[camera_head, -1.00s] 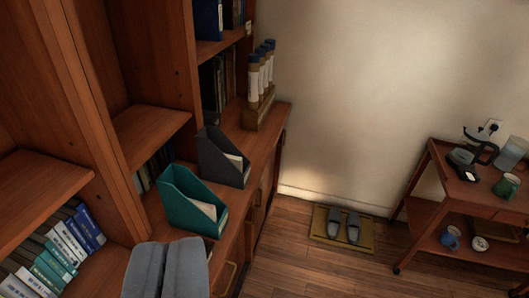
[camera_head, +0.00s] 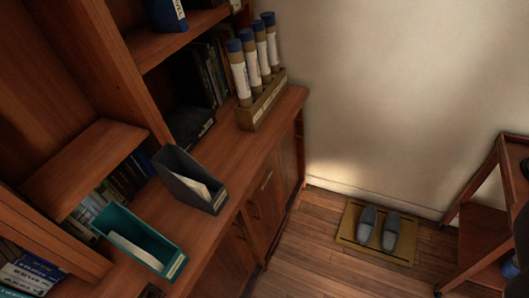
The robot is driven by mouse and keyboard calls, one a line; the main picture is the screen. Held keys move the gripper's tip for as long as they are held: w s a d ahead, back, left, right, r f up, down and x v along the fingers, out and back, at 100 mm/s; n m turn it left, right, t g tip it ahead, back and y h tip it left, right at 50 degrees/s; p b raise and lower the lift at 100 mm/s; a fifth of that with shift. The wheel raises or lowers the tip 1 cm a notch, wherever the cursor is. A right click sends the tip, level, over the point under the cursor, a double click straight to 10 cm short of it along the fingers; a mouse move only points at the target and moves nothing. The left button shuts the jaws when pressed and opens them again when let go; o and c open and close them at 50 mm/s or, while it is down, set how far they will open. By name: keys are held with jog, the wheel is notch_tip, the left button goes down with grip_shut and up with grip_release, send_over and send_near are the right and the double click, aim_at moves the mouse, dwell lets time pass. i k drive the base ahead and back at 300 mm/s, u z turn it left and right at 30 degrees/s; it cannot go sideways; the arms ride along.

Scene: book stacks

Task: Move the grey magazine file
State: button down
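The grey magazine file (camera_head: 212,201) is a dark, slant-cut holder with pale papers inside. It stands on the wooden ledge of the bookcase, left of the middle of the view. A teal magazine file (camera_head: 172,266), also with papers, stands nearer on the same ledge, a small gap away from the grey one. I cannot make out my gripper in the current view, so its distance to the file is not shown.
A wooden rack (camera_head: 262,106) with several blue-capped tubes stands farther along the ledge (camera_head: 232,158). A dark box (camera_head: 190,126) sits in the shelf behind. Slippers (camera_head: 378,228) lie on a floor mat (camera_head: 349,233). A wooden cart (camera_head: 483,215) stands at the right. Floor between is clear.

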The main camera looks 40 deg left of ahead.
aim_at(190, 183)
jog(key=u, duration=0.2)
jog(key=i, duration=1.55)
jog(key=u, duration=0.6)
